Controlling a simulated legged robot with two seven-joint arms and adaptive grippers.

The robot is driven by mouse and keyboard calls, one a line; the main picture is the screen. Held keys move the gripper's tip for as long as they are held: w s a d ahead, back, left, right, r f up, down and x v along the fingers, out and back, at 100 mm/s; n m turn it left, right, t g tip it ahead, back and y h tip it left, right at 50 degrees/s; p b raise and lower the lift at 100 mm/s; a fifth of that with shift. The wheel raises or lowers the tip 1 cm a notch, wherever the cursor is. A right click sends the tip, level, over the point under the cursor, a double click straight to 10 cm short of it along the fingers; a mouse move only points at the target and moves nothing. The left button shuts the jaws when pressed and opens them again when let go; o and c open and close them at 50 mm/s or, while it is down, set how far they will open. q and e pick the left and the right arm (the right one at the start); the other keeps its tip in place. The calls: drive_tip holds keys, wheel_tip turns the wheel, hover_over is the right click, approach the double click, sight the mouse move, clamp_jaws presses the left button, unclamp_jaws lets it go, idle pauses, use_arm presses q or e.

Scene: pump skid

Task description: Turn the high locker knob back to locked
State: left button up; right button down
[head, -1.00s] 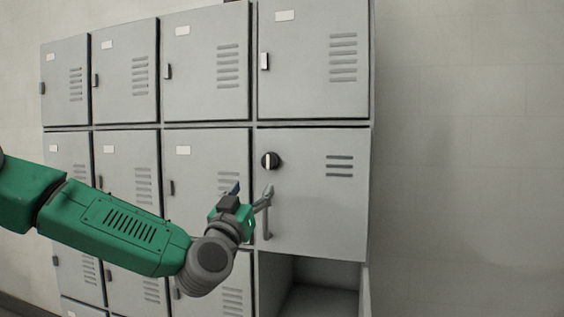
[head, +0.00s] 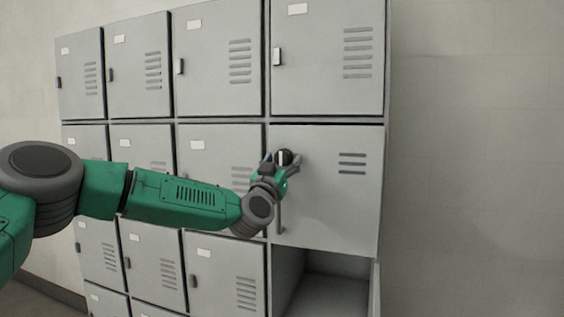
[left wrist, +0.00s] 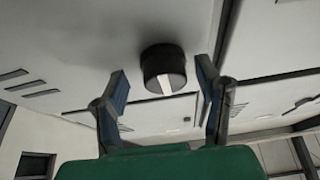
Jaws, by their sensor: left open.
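The black round knob (head: 284,158) with a white pointer bar is on the right-hand door (head: 335,215) of the middle locker row. Its white bar looks roughly vertical in the head view. My left gripper (head: 280,161) is open at the knob, with its fingers on either side of it in the picture. In the left wrist view the knob (left wrist: 163,70) shows between and beyond the two blue-padded fingertips (left wrist: 162,82), nearer the right-hand finger. I cannot tell whether either finger touches it. My right gripper is not in view.
A bar handle (head: 281,213) hangs on the same door below the knob. An open compartment (head: 330,292) is beneath, with its door swung out at the right (head: 376,290). Other grey lockers (head: 218,62) are closed. Bare wall (head: 470,150) lies to the right.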

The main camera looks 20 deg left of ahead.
use_arm(q)
drive_tip(key=c, duration=0.5)
drive_tip(key=shift+a, duration=0.1)
drive_tip(key=c, duration=0.6)
drive_tip(key=shift+a+f, duration=0.1)
drive_tip(key=shift+a, duration=0.15)
drive_tip(key=shift+c, duration=0.2)
